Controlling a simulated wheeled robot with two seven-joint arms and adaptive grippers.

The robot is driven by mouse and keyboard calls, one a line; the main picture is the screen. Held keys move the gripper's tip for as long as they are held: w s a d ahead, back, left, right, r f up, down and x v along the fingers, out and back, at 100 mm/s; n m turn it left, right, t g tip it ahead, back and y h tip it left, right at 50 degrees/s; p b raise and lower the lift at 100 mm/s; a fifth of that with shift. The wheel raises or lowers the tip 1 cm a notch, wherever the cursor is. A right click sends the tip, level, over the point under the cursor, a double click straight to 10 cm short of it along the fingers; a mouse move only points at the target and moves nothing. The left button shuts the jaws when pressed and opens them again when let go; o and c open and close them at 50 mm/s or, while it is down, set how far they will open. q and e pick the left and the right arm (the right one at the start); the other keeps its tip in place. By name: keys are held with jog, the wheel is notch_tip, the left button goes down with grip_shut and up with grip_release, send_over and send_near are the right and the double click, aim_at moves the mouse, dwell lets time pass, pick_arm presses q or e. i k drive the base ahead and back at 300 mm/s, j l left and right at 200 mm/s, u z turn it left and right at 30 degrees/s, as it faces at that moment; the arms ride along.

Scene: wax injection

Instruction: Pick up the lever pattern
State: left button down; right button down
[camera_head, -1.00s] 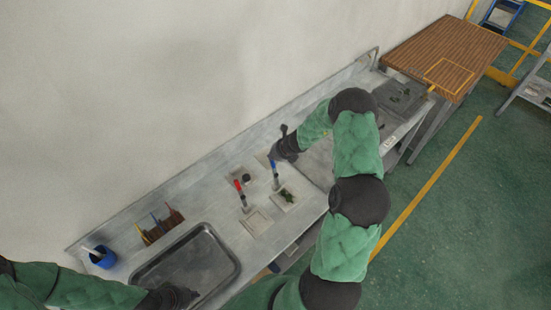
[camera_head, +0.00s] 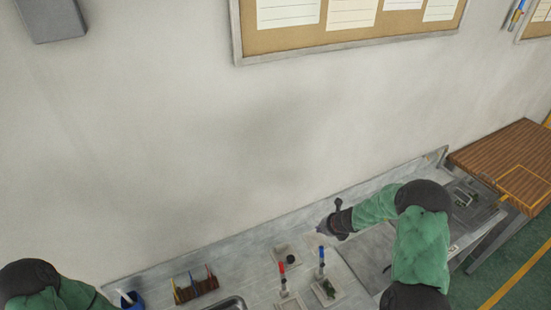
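A small dark green piece (camera_head: 328,288) lies on a pale square plate on the grey bench near the bottom edge. I cannot tell for certain whether it is the lever pattern. My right gripper (camera_head: 327,227) is above the back of the bench, behind and slightly right of that plate, apart from the piece. It is small and dark here, and its finger opening cannot be made out. My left arm shows only at the lower left corner, and its gripper is out of the picture.
A red-topped tool (camera_head: 282,278) and a blue-topped tool (camera_head: 321,262) stand upright near the plates. A brown rack (camera_head: 196,289) and blue cup (camera_head: 133,301) are at left, with a metal tray rim (camera_head: 229,303) below. A wooden table (camera_head: 505,157) adjoins at right. The wall rises behind.

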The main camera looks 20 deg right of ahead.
aim_at(329, 291)
jog(key=k+l, duration=0.15)
jog(key=k, duration=0.35)
jog(key=k+l, duration=0.15)
jog(key=k, duration=0.35)
